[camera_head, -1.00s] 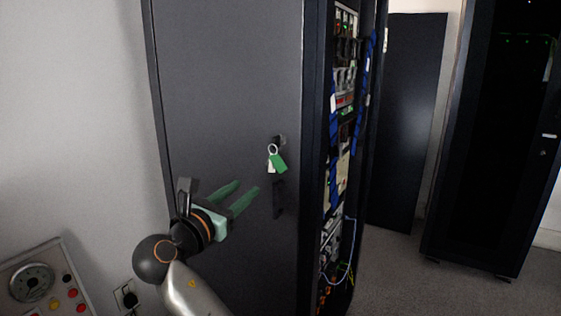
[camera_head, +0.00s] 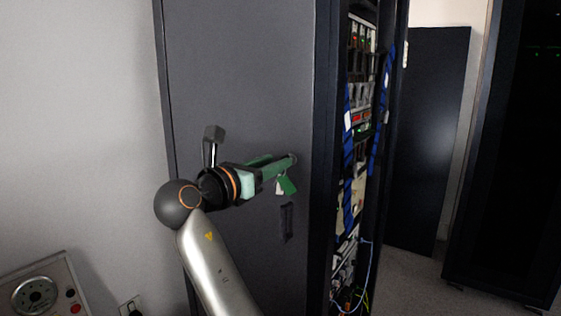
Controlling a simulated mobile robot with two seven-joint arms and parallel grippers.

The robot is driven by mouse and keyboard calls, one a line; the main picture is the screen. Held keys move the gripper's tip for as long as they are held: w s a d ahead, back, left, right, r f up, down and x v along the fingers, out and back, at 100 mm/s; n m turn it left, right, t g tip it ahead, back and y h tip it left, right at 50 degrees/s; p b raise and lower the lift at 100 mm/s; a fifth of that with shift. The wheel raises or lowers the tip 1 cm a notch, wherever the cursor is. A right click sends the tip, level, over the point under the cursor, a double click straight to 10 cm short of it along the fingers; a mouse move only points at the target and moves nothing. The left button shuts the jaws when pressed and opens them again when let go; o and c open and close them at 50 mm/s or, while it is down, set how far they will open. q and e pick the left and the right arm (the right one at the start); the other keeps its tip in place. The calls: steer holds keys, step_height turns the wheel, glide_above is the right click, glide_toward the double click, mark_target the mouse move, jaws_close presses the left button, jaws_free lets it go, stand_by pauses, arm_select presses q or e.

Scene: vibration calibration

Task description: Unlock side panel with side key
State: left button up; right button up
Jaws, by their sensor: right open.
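The dark grey side panel (camera_head: 240,80) of the server cabinet stands closed in front of me. The side key's green tag (camera_head: 287,185) hangs on the panel, with a pale tag (camera_head: 279,189) beside it. The key and its lock are hidden behind my right gripper (camera_head: 287,160). That gripper is open, its green fingers reaching to the right at the lock's height, just above the tags. Whether a finger touches the key cannot be told. A dark recessed handle (camera_head: 286,222) sits below the tags. My left gripper is not in view.
The open rack front (camera_head: 357,130) at the panel's right shows modules and blue cables. A dark door (camera_head: 428,140) and another black cabinet (camera_head: 510,150) stand further right. A control box (camera_head: 42,290) and a wall socket (camera_head: 130,306) are at lower left.

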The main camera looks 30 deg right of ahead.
mark_target(280, 176)
steer(key=shift+x, duration=1.55)
jaws_close()
